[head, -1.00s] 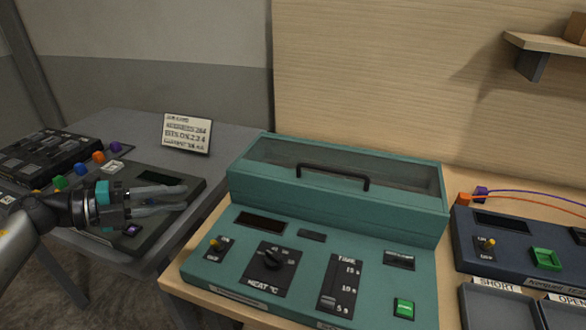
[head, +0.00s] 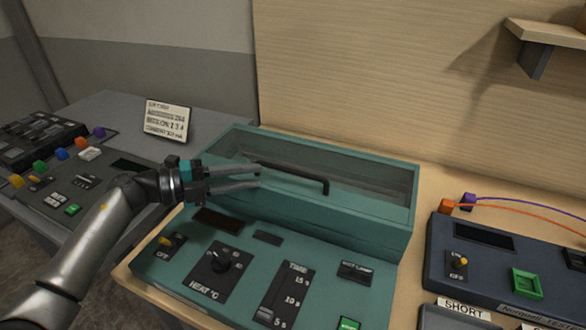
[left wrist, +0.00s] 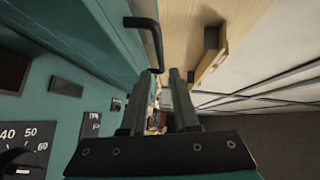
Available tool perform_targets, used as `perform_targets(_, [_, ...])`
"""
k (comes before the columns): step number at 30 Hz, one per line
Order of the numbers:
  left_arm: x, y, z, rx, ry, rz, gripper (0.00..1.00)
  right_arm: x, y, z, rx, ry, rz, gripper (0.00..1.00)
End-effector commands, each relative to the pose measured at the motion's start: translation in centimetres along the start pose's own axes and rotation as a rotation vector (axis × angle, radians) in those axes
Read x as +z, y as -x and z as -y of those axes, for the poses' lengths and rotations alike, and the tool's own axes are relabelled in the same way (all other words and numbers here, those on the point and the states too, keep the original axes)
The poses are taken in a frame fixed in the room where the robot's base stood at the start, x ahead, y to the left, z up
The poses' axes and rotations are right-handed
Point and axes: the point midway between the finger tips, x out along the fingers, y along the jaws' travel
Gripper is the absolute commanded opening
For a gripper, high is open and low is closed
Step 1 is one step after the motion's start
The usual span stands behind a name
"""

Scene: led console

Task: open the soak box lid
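The soak box (head: 340,222) is a teal console with a long lid (head: 375,180) that has a clear top panel. The lid is down. A black bar handle (head: 308,180) stands on the lid; it also shows in the left wrist view (left wrist: 153,40), ahead of the fingers. My left gripper (head: 259,176) is over the left part of the lid, its fingertips close to the handle's left end. Its two fingers are apart with nothing between them, as the left wrist view (left wrist: 168,90) shows. Whether they touch the handle I cannot tell. My right gripper is out of view.
The soak box's front has a heat dial (head: 221,260), a time slider (head: 280,295) and a green button (head: 348,324). A dark blue console (head: 500,265) stands to the right, with orange and purple cables. A sign (head: 167,120) stands behind the left console.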

Motion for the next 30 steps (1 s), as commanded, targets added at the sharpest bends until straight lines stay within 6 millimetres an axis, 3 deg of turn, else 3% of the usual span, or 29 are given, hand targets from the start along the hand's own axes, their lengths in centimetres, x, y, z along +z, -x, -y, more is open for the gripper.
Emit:
perform_targets(6, [0.0, -4.8, 0.2, -0.004, 0.002, -0.002, 0.28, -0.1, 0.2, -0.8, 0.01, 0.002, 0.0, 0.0])
perform_targets(13, [0.0, -8.2, 0.1, -0.003, 0.002, 0.0, 0.28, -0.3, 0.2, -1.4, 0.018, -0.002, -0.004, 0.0])
perform_targets(18, [0.0, -9.3, 0.0, -0.001, 0.001, 0.001, 0.28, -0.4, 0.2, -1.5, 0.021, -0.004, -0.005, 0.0])
perform_targets(27, [0.1, -9.5, 0.0, 0.0, 0.0, 0.001, 0.28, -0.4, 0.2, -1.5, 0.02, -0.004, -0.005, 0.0])
perform_targets(30, [0.1, -9.5, 0.0, 0.0, 0.001, 0.001, 0.18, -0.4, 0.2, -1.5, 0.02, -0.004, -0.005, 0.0])
